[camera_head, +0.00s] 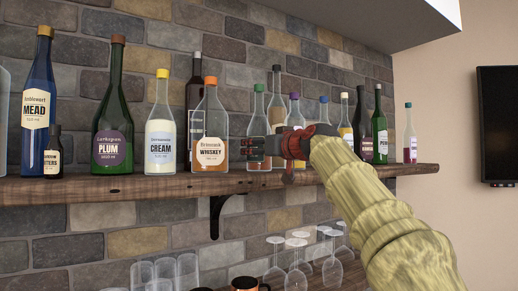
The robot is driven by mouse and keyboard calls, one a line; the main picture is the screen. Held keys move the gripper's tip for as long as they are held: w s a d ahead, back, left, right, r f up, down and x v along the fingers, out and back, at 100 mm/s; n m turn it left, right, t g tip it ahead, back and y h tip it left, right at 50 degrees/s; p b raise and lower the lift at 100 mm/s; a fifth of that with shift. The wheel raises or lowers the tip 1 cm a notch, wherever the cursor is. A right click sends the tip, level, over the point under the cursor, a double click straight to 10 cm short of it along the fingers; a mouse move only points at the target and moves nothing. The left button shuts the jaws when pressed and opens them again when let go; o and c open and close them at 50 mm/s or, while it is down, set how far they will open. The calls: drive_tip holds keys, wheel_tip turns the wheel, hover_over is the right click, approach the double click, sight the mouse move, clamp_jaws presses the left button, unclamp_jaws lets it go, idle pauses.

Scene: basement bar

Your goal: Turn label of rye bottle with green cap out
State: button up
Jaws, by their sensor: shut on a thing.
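A clear glass bottle with a green cap (258,108) stands on the wooden shelf, right of the whiskey bottle. No label shows on its visible side, and I cannot read that it is rye. My gripper (256,147) reaches in from the right and is shut on this bottle at its middle. The fingers hide part of the bottle's body. The bottle looks upright, with its base at the shelf.
The whiskey bottle (209,132) stands close on the left, with a dark bottle (193,95) behind. A clear bottle with a dark cap (276,104) and a purple-capped bottle (294,112) stand close on the right. The shelf (130,188) is crowded; glasses (298,265) stand below.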

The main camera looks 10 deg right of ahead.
drive_tip(key=shift+c, duration=1)
drive_tip(key=shift+f+y, duration=0.15)
drive_tip(key=shift+y, duration=0.15)
drive_tip(key=shift+w+d+n+g+y+b, duration=0.15)
drive_tip(key=shift+n+g+y+b, duration=0.15)
drive_tip(key=shift+n+y+b, duration=0.35)
drive_tip(key=n+g+y, duration=0.1)
drive_tip(key=y, duration=0.1)
drive_tip(key=n+y+p, duration=0.1)
drive_tip(key=shift+r+n+g+y+p, duration=0.2)
drive_tip(key=shift+n+g+y+p, duration=0.1)
drive_tip(key=shift+n+g+y, duration=0.1)
drive_tip(key=shift+n+g+y+p, duration=0.25)
drive_tip(key=shift+g+y+p, duration=0.05)
drive_tip(key=shift+y+p, duration=0.1)
drive_tip(key=shift+f+n+g+y+p, duration=0.15)
drive_tip(key=shift+n+g+y+p, duration=0.65)
drive_tip(key=shift+y+p, duration=0.2)
drive_tip(key=o, duration=1)
drive_tip(key=shift+a, duration=0.2)
